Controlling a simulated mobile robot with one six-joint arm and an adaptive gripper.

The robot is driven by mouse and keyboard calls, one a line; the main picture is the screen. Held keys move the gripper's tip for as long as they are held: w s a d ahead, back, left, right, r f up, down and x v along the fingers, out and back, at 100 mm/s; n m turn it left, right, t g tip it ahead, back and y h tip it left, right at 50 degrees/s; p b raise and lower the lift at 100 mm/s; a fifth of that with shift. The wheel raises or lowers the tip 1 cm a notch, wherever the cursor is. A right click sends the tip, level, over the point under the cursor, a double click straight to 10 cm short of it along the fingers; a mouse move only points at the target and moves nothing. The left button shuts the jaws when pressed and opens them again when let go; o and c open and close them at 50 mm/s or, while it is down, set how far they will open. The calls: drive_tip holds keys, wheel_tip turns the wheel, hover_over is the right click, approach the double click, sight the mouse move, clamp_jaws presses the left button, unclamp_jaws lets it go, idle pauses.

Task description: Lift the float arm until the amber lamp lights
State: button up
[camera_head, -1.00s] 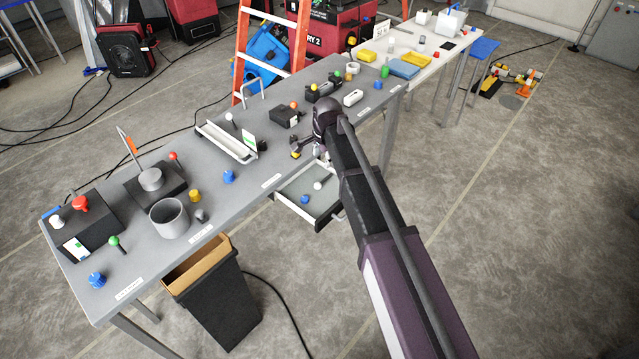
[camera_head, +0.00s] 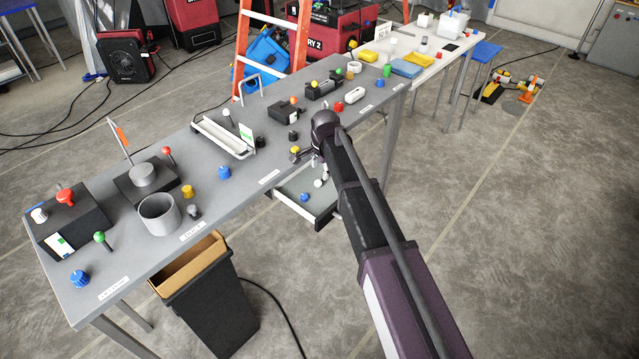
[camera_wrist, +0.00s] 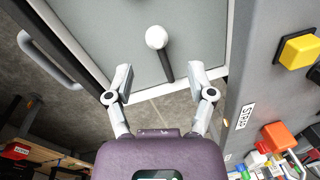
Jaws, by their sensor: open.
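A white ball on a dark rod (camera_wrist: 157,38) shows in the wrist view over the pale floor of the open drawer; it may be the float arm. In the head view a white ball (camera_head: 318,183) shows in that drawer. Another white ball (camera_head: 228,112) stands at a white trough; which is the float arm is unclear. My gripper (camera_wrist: 161,70) is open and empty, the rod's lower end appearing between its fingertips; depth is unclear. In the head view it (camera_head: 302,156) is by the table's front edge. I cannot pick out the amber lamp for sure; an orange knob (camera_head: 295,101) sits near a black box.
The open drawer (camera_head: 323,218) juts from the grey table (camera_head: 130,232). A yellow block (camera_wrist: 299,49) and an orange block (camera_wrist: 280,136) lie right of my gripper. A grey cup (camera_head: 160,216) stands further left. A black bin (camera_head: 215,305) stands below.

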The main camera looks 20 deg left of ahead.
drive_tip(key=shift+w+a+f+b, duration=0.1)
drive_tip(key=shift+a+f+b, duration=0.05)
drive_tip(key=shift+f+b, duration=0.95)
drive_tip(key=shift+w+a+f+b, duration=0.1)
drive_tip(key=shift+f+b, duration=0.75)
drive_tip(key=shift+f, duration=0.35)
clamp_jaws()
